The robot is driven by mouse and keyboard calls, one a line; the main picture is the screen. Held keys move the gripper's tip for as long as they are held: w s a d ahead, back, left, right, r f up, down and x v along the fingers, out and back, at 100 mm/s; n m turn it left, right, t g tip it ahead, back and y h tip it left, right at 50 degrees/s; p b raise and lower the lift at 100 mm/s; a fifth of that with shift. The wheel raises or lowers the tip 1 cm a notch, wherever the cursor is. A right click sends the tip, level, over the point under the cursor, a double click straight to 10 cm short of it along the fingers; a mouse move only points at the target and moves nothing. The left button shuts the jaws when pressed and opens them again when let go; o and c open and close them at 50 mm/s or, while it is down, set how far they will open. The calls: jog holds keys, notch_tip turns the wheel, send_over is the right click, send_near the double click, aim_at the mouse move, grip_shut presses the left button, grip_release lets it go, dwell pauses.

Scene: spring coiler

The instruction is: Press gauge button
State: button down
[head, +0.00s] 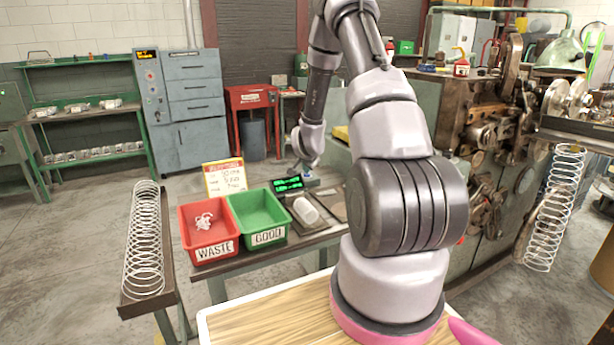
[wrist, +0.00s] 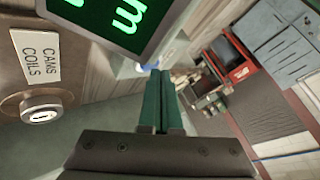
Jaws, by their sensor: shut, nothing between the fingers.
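The gauge's black display (head: 287,185) with green digits stands on the bench behind the green bin. It also shows at the top of the wrist view (wrist: 100,18), very close and tilted. My gripper (wrist: 159,74) is shut and empty, its two teal fingers together. A small blue spot, which may be the gauge button (wrist: 150,66), shows just past the fingertips. I cannot tell whether the fingers touch it.
A red WASTE bin (head: 210,232) holding a white tangled piece and an empty green GOOD bin (head: 260,214) stand left of the gauge. A white cylinder (head: 305,210) lies in front of it. A round knob (wrist: 40,114) sits by a CAMS COILS label (wrist: 38,54).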

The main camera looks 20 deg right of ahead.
aim_at(306, 176)
jog(key=shift+f, duration=0.3)
dwell(0.4)
jog(key=shift+r, duration=0.8)
jog(key=shift+r, duration=2.5)
jog(key=shift+r, duration=0.1)
